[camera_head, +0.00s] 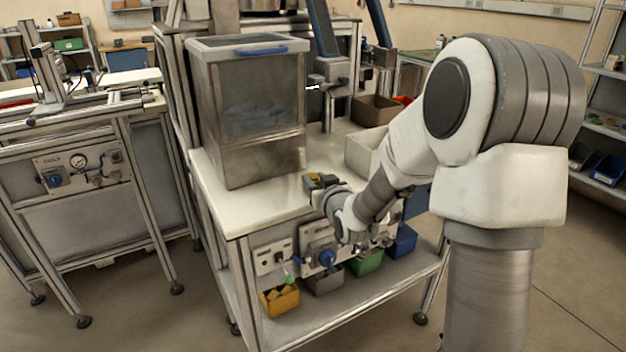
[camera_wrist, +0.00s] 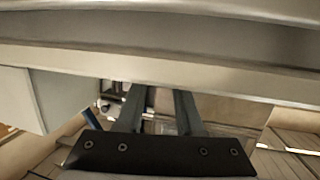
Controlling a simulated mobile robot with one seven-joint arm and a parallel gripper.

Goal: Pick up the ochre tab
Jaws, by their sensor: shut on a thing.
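My gripper (camera_head: 322,184) is at the front edge of the white worktop (camera_head: 240,208), to the right of the clear-sided bin. A small ochre piece, which looks like the ochre tab (camera_head: 312,177), shows at its fingertips. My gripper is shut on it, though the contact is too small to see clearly. In the wrist view the two grey fingers (camera_wrist: 160,100) reach up under a broad pale edge, and their tips and the tab are hidden there.
The tall clear-sided bin (camera_head: 250,150) with a blue-handled lid stands on the worktop. A pale open box (camera_head: 365,150) lies behind my arm. Below the worktop are a valve panel (camera_head: 300,250) and a shelf with yellow (camera_head: 279,301), green (camera_head: 366,264) and blue (camera_head: 402,241) bins.

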